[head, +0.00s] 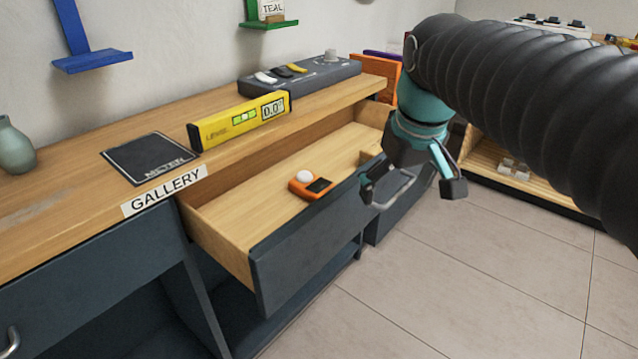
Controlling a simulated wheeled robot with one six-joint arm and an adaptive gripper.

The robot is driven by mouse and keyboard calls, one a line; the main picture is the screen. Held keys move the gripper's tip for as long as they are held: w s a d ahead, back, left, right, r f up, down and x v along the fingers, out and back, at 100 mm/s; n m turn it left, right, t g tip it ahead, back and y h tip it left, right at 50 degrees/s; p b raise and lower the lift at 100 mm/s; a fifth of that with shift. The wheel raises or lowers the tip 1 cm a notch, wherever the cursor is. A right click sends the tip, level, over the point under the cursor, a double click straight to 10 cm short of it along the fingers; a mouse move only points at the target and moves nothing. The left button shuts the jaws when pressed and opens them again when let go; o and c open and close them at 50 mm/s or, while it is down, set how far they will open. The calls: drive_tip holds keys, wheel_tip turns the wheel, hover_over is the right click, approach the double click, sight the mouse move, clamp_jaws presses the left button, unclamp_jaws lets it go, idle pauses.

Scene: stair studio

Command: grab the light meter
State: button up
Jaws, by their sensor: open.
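The light meter (311,186) is a small orange device with a white dome and a dark screen. It lies in the open wooden drawer (238,215), towards its front panel. My gripper (411,193) is open and empty, to the right of the light meter near the drawer's right front corner and handle. The gripper is apart from the light meter, and its fingers point downward.
A black mat marked METER (150,158) lies on the desk top beside a GALLERY label (165,190). A yellow digital level (238,121) and a grey control panel (300,75) are behind the drawer. A green vase (14,148) stands left. Tiled floor (470,270) is clear in front.

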sight(319, 185)
drive_tip(key=w+a+r+n, duration=0.1)
drive_tip(key=w, duration=0.1)
drive_tip(key=w+a+r+n+g, duration=0.1)
drive_tip(key=w+a, duration=0.1)
drive_tip(key=w, duration=0.1)
drive_tip(key=w+a+r, duration=0.1)
drive_tip(key=w+a, duration=0.1)
drive_tip(key=w, duration=0.1)
drive_tip(key=shift+w+a+n, duration=0.15)
drive_tip(key=shift+a+n, duration=0.05)
drive_tip(key=shift+n, duration=0.2)
drive_tip(key=w+a+n+g, duration=0.2)
drive_tip(key=w+a+n, duration=0.1)
drive_tip(key=w+a, duration=0.5)
drive_tip(key=f+b, duration=0.1)
drive_tip(key=f, duration=0.3)
drive_tip(key=f+b, duration=0.1)
drive_tip(key=f, duration=0.4)
drive_tip(key=f+b, duration=0.1)
drive_tip(key=f, duration=0.3)
drive_tip(key=shift+s+d+f, duration=0.15)
drive_tip(key=shift+d+f, duration=0.15)
drive_tip(key=shift+f, duration=0.05)
drive_tip(key=c, duration=1.3)
